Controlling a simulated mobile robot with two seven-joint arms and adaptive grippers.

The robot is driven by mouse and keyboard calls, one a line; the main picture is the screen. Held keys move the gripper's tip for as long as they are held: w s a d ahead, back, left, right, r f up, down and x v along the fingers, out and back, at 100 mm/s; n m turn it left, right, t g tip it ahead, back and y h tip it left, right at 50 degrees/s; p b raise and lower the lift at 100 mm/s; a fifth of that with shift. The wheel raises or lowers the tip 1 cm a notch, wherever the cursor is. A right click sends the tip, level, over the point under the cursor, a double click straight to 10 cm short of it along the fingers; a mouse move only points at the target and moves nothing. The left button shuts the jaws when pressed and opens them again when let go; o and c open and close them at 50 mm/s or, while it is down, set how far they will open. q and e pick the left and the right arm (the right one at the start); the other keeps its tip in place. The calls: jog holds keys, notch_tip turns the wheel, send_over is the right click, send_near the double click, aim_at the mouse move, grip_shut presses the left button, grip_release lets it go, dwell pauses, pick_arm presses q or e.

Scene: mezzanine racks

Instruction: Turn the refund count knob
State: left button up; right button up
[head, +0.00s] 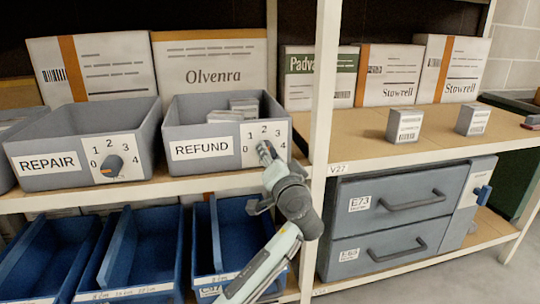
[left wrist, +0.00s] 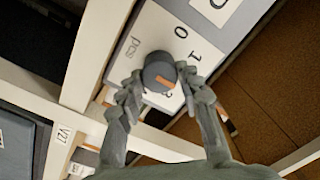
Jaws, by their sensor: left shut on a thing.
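The refund count knob (left wrist: 154,66) is a round dark grey dial with an orange stripe, on a white number panel (left wrist: 136,44). In the left wrist view the stripe points down and right, towards the side of the 3; the exact mark is hard to tell. The panel (head: 251,157) is on the front of the grey REFUND bin (head: 195,168). My left gripper (left wrist: 157,84) is shut on the knob, one finger on each side. In the head view my left gripper (head: 265,151) covers most of the knob. My right gripper is not in view.
A grey REPAIR bin (head: 50,181) with a similar knob (head: 111,165) stands to the left. Blue bins (head: 145,250) sit on the shelf below. A white rack post (head: 321,110) and grey drawers (head: 395,245) are close on the right.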

pick_arm(q)
jog(key=o, duration=1.2)
jog(key=shift+c, duration=0.2)
notch_tip(320, 180, up, 10)
